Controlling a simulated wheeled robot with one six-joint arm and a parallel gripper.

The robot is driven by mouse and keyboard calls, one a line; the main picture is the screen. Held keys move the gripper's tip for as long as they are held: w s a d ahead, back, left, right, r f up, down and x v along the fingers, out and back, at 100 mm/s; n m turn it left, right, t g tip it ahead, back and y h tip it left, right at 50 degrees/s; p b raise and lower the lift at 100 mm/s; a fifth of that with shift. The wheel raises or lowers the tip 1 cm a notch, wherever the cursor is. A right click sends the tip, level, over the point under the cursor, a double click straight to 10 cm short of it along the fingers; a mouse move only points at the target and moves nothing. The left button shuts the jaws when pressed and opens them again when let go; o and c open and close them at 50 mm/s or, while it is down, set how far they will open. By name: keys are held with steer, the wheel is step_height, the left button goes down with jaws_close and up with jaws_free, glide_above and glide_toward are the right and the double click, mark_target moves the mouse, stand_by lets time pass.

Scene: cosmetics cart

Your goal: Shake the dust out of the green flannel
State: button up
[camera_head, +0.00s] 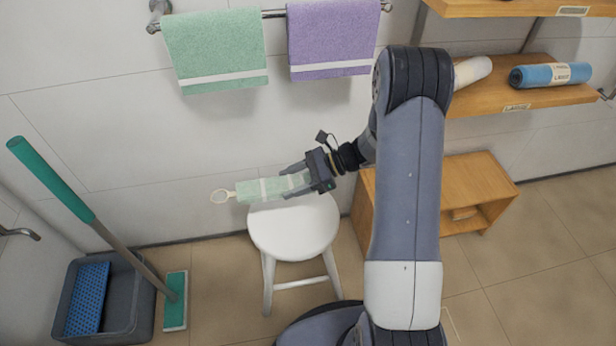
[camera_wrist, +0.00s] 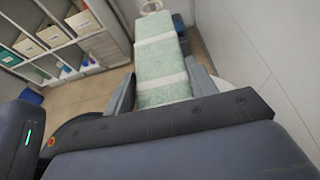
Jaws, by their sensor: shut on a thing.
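The green flannel (camera_head: 264,189) is a pale green cloth folded into a long strip with white bands and a white loop at its far end. My gripper (camera_head: 295,180) is shut on its right end and holds it level in the air above the white stool. In the wrist view the flannel (camera_wrist: 157,65) stretches away from between the fingers of my gripper (camera_wrist: 163,92), its loop at the top edge. A larger green towel (camera_head: 215,50) with a white stripe hangs on the wall rail.
A purple towel (camera_head: 332,38) hangs beside the green one. The white stool (camera_head: 295,228) stands below the flannel. A grey bucket (camera_head: 130,312) and a green-handled mop (camera_head: 95,220) stand at left. Wooden shelves (camera_head: 545,92) and a low wooden cabinet (camera_head: 480,172) are at right.

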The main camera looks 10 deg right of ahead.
steer(key=d, duration=0.7)
steer(key=a+p, duration=0.1)
steer(key=a, duration=0.6)
steer(key=shift+a, duration=0.15)
steer(key=d, duration=0.7)
steer(key=a+p, duration=0.1)
steer(key=a, duration=0.6)
steer(key=d, duration=0.7)
